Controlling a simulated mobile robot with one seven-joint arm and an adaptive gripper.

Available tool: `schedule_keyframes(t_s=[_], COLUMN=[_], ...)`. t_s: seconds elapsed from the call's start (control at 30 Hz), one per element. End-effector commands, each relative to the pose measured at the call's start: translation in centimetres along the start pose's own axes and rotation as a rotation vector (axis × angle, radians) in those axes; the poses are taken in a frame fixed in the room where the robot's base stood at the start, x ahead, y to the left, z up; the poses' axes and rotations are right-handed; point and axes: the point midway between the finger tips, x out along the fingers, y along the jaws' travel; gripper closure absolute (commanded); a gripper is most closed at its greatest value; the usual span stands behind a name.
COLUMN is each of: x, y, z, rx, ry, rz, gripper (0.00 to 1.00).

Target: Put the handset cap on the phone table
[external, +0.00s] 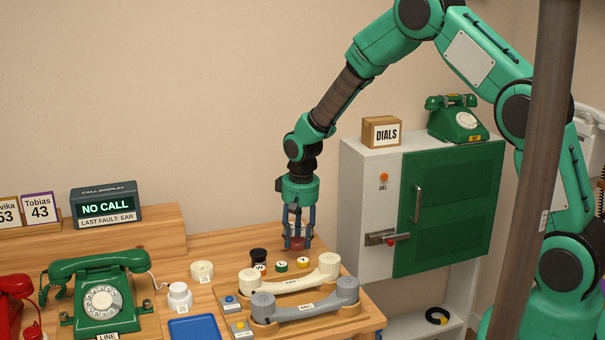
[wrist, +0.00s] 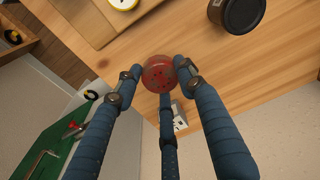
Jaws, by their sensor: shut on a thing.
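My gripper (external: 298,236) points straight down over the back right part of the wooden phone table (external: 225,245). Its blue fingers are shut on a dark red round cap (external: 297,244) with small holes in its face. In the wrist view the red cap (wrist: 158,73) sits between the fingertips (wrist: 160,80), with wood behind it. The cap is close to the tabletop; I cannot tell whether it touches. A cream handset (external: 292,280) and a grey handset (external: 305,305) lie on wooden stands in front of my gripper.
A black pot (external: 258,257) stands left of the cap, with small green (external: 281,266) and yellow (external: 303,262) caps nearby. A white jar (external: 180,296), blue tray (external: 194,329) and green phone (external: 100,295) are farther left. A grey-green cabinet (external: 372,185) stands right of the table.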

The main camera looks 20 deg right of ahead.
Motion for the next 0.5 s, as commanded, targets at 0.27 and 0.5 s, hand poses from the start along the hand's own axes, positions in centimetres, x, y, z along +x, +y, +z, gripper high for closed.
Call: schedule_keyframes(t_s=[0.27,0.5], x=[0.2,2.8], y=[0.0,0.0], z=[0.0,0.3], rx=[0.0,0.0], ry=[0.0,-0.001], rz=[0.0,0.0], gripper=[0.81,0.81])
